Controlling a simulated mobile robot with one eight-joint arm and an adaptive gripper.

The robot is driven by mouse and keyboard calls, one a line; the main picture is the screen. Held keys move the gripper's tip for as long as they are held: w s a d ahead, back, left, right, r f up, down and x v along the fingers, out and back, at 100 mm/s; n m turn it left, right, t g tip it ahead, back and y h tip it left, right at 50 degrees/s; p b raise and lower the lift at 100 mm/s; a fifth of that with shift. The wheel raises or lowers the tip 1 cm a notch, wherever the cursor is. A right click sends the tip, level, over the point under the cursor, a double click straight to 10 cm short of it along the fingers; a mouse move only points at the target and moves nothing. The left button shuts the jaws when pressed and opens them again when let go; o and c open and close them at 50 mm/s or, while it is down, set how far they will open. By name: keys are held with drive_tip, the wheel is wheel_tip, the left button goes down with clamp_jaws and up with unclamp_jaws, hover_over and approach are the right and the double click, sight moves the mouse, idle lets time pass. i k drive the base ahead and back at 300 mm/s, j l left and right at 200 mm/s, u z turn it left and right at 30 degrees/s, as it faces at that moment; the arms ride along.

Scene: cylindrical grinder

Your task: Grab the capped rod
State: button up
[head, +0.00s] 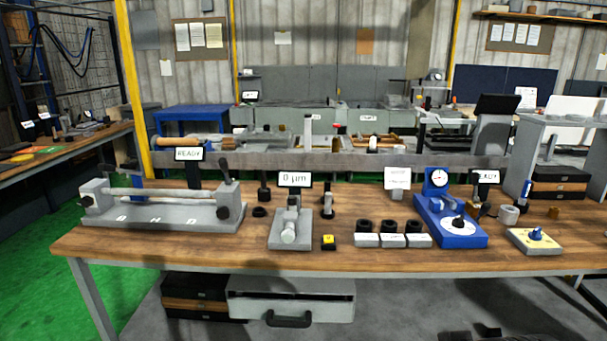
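A long pale rod (158,194) lies level between the two end blocks of a grey bench fixture (165,214) at the left of the wooden table. A dark knob and lever top the fixture's right block. I cannot tell for sure which thing is the capped rod. My gripper cannot be made out in the head view.
The wooden table (190,257) has a bare front strip. A grey gauge (289,232), a yellow button (328,242), grey blocks with black rings (391,240), a blue dial stand (450,228) and a knob box (535,241) stand along it. A grey drawer (290,298) is below.

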sight(292, 202)
drive_tip(key=i+j+z, duration=0.25)
drive_tip(key=j+z, duration=0.15)
drive_tip(key=j, duration=0.5)
drive_tip(key=i+j+z, duration=0.1)
drive_tip(key=j+z, duration=0.3)
drive_tip(key=j, duration=0.55)
drive_tip(key=j+z, duration=0.4)
drive_tip(key=j, duration=0.6)
